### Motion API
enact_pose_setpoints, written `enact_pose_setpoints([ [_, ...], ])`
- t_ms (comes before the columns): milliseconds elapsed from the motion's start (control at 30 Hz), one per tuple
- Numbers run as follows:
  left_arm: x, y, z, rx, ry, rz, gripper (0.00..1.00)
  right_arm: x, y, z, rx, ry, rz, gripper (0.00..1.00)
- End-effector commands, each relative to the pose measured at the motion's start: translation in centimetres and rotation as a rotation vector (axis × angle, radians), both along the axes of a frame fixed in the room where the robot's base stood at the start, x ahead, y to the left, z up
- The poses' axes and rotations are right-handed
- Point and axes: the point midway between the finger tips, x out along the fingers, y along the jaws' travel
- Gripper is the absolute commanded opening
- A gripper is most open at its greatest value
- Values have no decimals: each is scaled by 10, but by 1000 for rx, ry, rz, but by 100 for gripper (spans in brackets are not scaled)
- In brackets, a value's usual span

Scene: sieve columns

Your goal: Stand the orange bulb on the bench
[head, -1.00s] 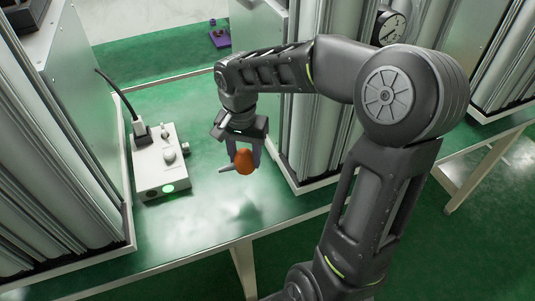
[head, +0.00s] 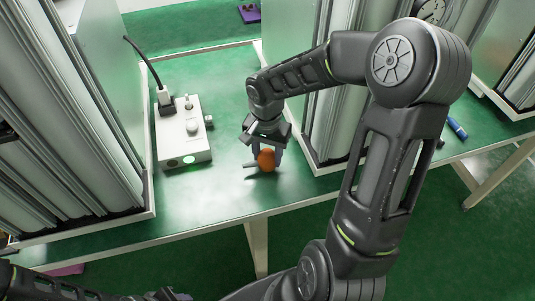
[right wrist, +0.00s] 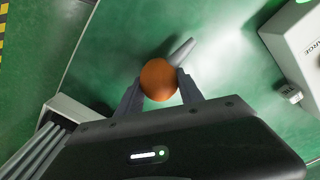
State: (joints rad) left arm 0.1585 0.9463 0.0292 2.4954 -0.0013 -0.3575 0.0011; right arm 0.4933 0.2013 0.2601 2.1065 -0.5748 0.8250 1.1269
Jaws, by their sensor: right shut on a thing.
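The orange bulb (head: 266,160) is round with a grey tapered nozzle that points left in the head view. My right gripper (head: 267,154) is shut on its round body, one finger on each side. In the right wrist view the bulb (right wrist: 159,80) sits between the fingertips of the gripper (right wrist: 160,88), with the nozzle pointing up and right. The nozzle lies sideways, so the bulb is not upright. The bulb is low over the green bench (head: 215,200); I cannot tell whether it touches. My left gripper's fingers are out of view.
A white box with knobs, a black plug and a green light (head: 183,135) stands left of the bulb. Tall grey columns rise at left (head: 50,110) and right (head: 326,110). Bare bench lies in front of the bulb, up to the front edge.

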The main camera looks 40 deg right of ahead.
Motion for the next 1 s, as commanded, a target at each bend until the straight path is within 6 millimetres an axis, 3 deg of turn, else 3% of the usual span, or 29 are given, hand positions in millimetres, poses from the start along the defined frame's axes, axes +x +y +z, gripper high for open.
enact_pose_setpoints([
  [367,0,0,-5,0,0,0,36,0,0,-5,0,-1,0,0],
  [400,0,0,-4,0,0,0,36,0,0,-4,0,-1,0,45],
  [667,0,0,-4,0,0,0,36,0,0,-3,0,-1,0,65],
  [1000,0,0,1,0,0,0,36,0,0,1,0,-1,0,65],
])
